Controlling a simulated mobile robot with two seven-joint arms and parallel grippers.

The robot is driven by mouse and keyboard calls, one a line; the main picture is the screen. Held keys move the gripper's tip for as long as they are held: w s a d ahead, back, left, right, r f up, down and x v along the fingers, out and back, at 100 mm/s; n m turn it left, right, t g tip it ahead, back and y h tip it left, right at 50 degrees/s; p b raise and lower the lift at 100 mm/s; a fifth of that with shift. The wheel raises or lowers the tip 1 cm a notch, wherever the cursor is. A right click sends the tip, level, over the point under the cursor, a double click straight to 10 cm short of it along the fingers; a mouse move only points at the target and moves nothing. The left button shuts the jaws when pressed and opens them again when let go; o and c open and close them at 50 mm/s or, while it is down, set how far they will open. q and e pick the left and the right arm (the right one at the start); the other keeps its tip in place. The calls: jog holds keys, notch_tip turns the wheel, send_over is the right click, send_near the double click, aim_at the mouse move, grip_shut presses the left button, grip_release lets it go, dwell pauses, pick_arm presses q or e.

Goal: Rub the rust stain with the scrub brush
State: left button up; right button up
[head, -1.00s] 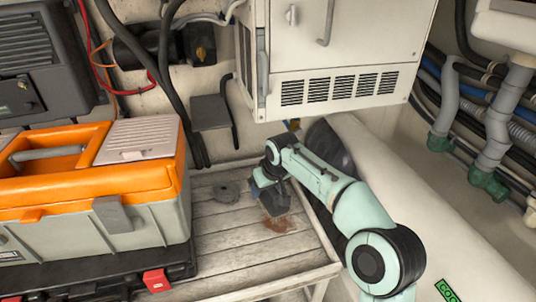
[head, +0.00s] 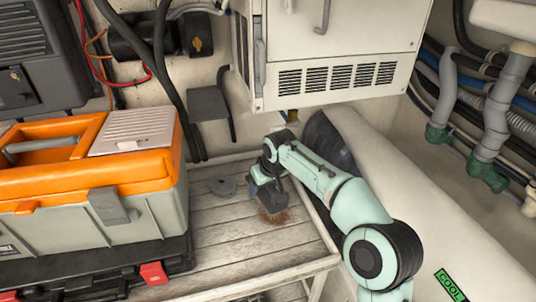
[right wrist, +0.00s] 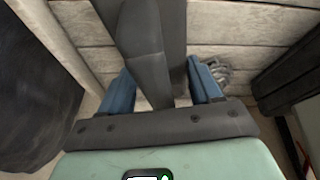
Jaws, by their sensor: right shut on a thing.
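The rust stain (head: 275,217) is a reddish-brown patch on the grey slatted boards in the head view. My right gripper (head: 257,181) is low over the boards at the stain's upper edge. It is shut on the scrub brush (head: 272,197), a dark grey thing that covers part of the stain. In the right wrist view the brush (right wrist: 148,45) stands between my blue fingers (right wrist: 163,90). The brush's underside is hidden, so I cannot tell whether it touches the stain. My left gripper is out of view.
An orange and grey toolbox (head: 150,180) stands left of the boards. A white vented cabinet (head: 335,55) hangs behind, and a white rounded tank (head: 430,200) fills the right. The front boards are clear.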

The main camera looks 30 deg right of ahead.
aim_at(268, 197)
jog(key=shift+w+f, duration=0.1)
jog(key=shift+f, duration=0.3)
jog(key=shift+f+b, duration=0.6)
jog(key=shift+f, duration=0.05)
jog(key=shift+s+f+b, duration=0.1)
jog(key=shift+s+b, duration=0.35)
jog(key=shift+b, duration=0.1)
jog(key=shift+s+a+r+b, duration=0.1)
jog(key=shift+s+a+b, duration=0.15)
jog(key=shift+s+b, duration=0.45)
jog(key=shift+s+a+r+b, duration=0.15)
jog(key=shift+s+b, duration=0.25)
jog(key=shift+s, duration=0.45)
